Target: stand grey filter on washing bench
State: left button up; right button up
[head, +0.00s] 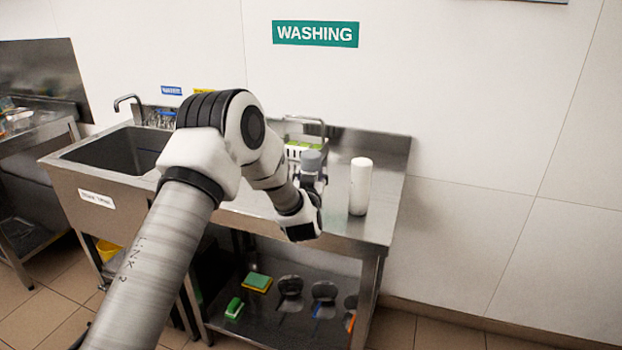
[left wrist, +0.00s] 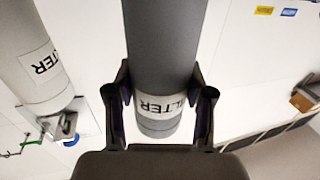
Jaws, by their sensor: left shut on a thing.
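The grey filter (head: 311,160) stands upright in my left gripper (head: 313,183), over the right part of the washing bench (head: 388,165). In the left wrist view the grey filter (left wrist: 163,45) sits between the two fingers of the left gripper (left wrist: 160,103), its white label partly covered. The gripper is shut around its body. The filter's lower end is hidden in the head view, so I cannot tell whether it touches the bench top. My right gripper is out of view.
A white filter (head: 360,186) stands upright just right of the grey one, apart from it. The sink (head: 115,150) lies left. Several items, including a green-and-yellow sponge (head: 257,282), lie on the lower shelf. The bench's right end is clear.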

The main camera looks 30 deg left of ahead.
pick_arm(q)
jog(key=shift+f, duration=0.8)
jog(key=shift+w+f, duration=0.2)
jog(key=shift+f, duration=0.1)
jog(key=shift+s+f, duration=0.1)
jog(key=o, duration=1.4)
